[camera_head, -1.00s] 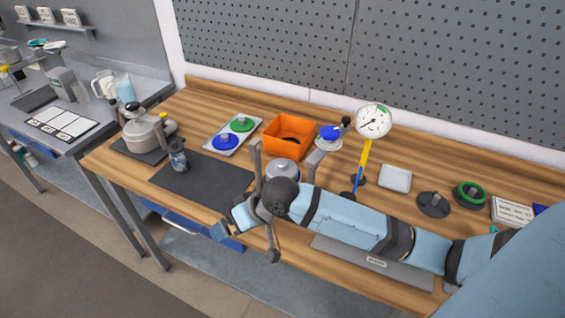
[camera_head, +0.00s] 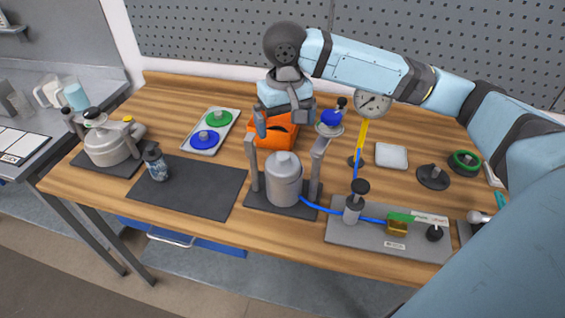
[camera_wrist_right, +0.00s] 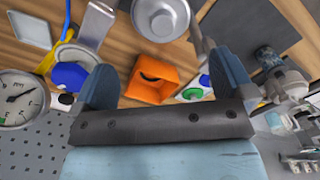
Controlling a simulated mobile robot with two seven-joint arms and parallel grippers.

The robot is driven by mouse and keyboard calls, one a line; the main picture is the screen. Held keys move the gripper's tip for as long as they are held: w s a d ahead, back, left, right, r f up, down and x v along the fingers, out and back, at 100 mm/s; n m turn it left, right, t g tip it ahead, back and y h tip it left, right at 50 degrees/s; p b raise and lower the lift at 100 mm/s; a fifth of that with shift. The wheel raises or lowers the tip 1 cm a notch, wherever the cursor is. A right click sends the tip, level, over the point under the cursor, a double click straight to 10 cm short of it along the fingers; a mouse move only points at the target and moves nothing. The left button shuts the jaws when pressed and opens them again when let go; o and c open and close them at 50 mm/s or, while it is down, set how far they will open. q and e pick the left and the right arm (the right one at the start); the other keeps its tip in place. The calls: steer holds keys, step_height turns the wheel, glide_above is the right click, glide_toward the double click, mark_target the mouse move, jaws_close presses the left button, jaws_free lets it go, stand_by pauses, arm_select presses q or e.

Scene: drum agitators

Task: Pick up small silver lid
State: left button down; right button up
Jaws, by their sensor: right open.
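A silver cylindrical vessel (camera_head: 284,185) stands upright on a dark plate between two grey posts. A small silver lid-like top with a knob (camera_head: 283,160) sits on it; I cannot tell if it is separate. The vessel also shows at the top of the right wrist view (camera_wrist_right: 160,18). A silver disc with a blue knob (camera_head: 329,128) is raised on a post right of the orange bin. My right gripper (camera_head: 285,124) is open and empty, above the orange bin and behind the vessel. The bin shows between its fingers in the right wrist view. My left gripper is not in view.
The orange bin (camera_head: 265,148) lies behind the vessel. A gauge (camera_head: 372,101) on a yellow stand is to the right. A tray (camera_head: 188,143) holds green and blue knobs. A pot (camera_head: 105,150) and a dark mat (camera_head: 205,188) are at left. A grey fixture plate (camera_head: 345,236) is front right.

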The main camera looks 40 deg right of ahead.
glide_above(283, 155)
steer(key=f, duration=0.4)
steer(key=shift+s+f, duration=0.2)
steer(key=shift+f, duration=0.2)
steer(key=shift+w+f, duration=0.2)
steer(key=shift+f, duration=2.8)
steer(key=shift+c, duration=0.5)
steer(key=c, duration=1)
steer(key=shift+r, duration=0.15)
